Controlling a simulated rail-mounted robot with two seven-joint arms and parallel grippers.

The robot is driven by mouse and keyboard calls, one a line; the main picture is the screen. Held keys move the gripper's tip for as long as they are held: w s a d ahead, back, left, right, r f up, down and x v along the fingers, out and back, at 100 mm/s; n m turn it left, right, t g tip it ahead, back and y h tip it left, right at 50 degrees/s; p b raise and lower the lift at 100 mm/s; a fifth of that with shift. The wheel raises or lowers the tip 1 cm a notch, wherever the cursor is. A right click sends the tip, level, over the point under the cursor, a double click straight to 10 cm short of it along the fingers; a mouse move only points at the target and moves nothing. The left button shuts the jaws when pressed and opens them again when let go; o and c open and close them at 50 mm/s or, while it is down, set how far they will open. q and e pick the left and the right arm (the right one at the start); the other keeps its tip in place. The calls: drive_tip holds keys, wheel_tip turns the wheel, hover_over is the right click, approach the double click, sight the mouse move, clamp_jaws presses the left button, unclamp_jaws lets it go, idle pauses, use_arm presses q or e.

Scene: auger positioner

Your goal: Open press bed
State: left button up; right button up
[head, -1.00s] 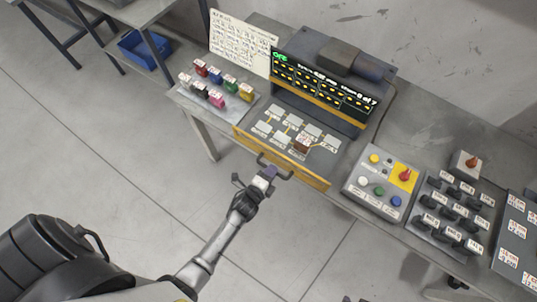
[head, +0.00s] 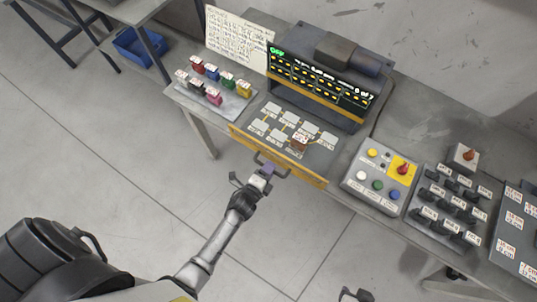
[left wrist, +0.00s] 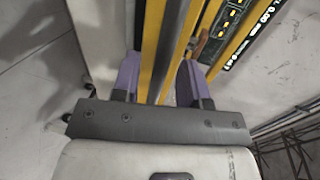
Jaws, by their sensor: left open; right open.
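My right gripper (head: 355,294) shows at the bottom edge, open and away from the bench.
Coloured blocks (head: 213,88) stand on a tray left of the press. A button panel (head: 376,179) with a red knob is to its right, then a panel of dark switches (head: 447,208). A blue bin (head: 140,46) is at upper left. Floor in front is clear.

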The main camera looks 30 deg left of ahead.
use_arm(q)
drive_tip(key=v, duration=0.7)
drive_tip(key=shift+s, duration=0.3)
idle(0.4)
drive_tip(key=s+a+r+n+g+y, duration=0.2)
drive_tip(key=a+r+n+g, duration=0.25)
drive_tip(key=a+n, duration=0.35)
drive_tip(key=s+d+r+n+g+h, duration=0.1)
drive_tip(key=s+d+r+n+g, duration=0.1)
drive_tip(key=s+r+n+g, duration=0.3)
drive_tip(key=s+d+r+n+g+h, duration=0.1)
drive_tip(key=s+d+n+g, duration=0.15)
drive_tip(key=s, duration=0.35)
wheel_tip(320, 180, up, 24)
drive_tip(key=p, duration=2.4)
wheel_tip(320, 180, down, 47)
drive_tip(key=b, duration=4.6)
drive_tip(key=shift+s+a+r+b, duration=0.2)
drive_tip(key=shift+s+a+b, duration=0.15)
drive_tip(key=shift+s, duration=0.15)
